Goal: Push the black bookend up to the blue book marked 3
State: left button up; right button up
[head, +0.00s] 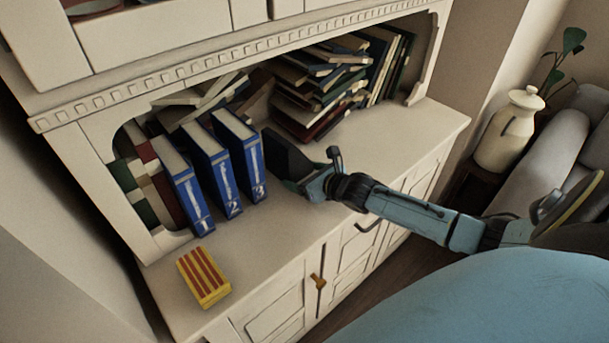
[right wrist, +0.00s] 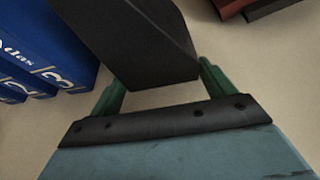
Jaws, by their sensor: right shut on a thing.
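The black bookend (head: 286,156) stands upright on the cabinet top, just right of the blue book marked 3 (head: 257,178). It also shows as a dark slab in the right wrist view (right wrist: 135,45), with the blue book marked 3 (right wrist: 72,55) close on its left. Any gap between them is very narrow; I cannot tell if they touch. My right gripper (head: 297,186) is shut on the bookend's near edge, with its green fingers (right wrist: 160,84) on either side. The fingertips are partly hidden by the bookend. My left gripper is not in view.
Blue books marked 2 (head: 220,175) and 1 (head: 188,193) stand left of book 3. A yellow and red striped box (head: 204,277) lies at the front left. Piled books (head: 318,88) fill the niche behind. The cabinet top (head: 420,130) is clear to the right.

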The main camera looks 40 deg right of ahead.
aim_at(289, 192)
jog(key=shift+c, duration=0.6)
jog(key=shift+s+a+p, duration=0.15)
jog(key=shift+a+p, duration=0.4)
jog(key=shift+a, duration=1.35)
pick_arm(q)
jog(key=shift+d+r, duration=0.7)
pick_arm(e)
jog(key=shift+s+a, duration=0.1)
jog(key=shift+a, duration=0.85)
jog(key=o, duration=1.5)
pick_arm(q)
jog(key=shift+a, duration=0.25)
pick_arm(e)
jog(key=shift+s, duration=0.1)
